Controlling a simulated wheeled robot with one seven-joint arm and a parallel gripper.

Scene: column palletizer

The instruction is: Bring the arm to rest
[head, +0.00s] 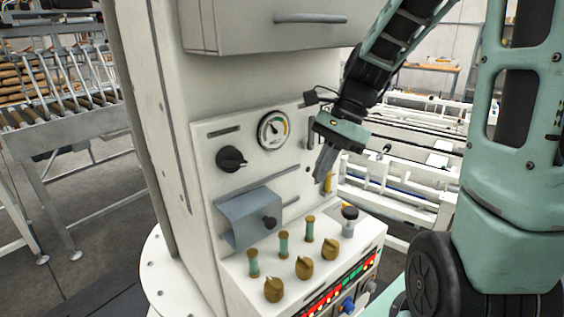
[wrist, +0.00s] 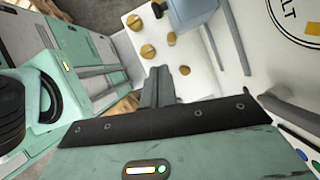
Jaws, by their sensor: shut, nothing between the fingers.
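My gripper (head: 325,164) hangs at the end of my arm in the head view, in front of the right edge of the white machine column (head: 200,150). Its fingers point down, are together and hold nothing. In the wrist view the shut fingers (wrist: 158,84) show at the centre, with the panel behind them. The fingers look apart from the panel, above and behind the black-topped knob (head: 349,213); the exact gap cannot be told.
The panel carries a gauge (head: 273,130), a black dial (head: 231,159), a grey-blue cover (head: 249,215) and several brass knobs (head: 304,267). A grey box (head: 270,28) juts out above. A roller conveyor (head: 75,115) stands left; white conveyor frames (head: 410,150) stand behind right.

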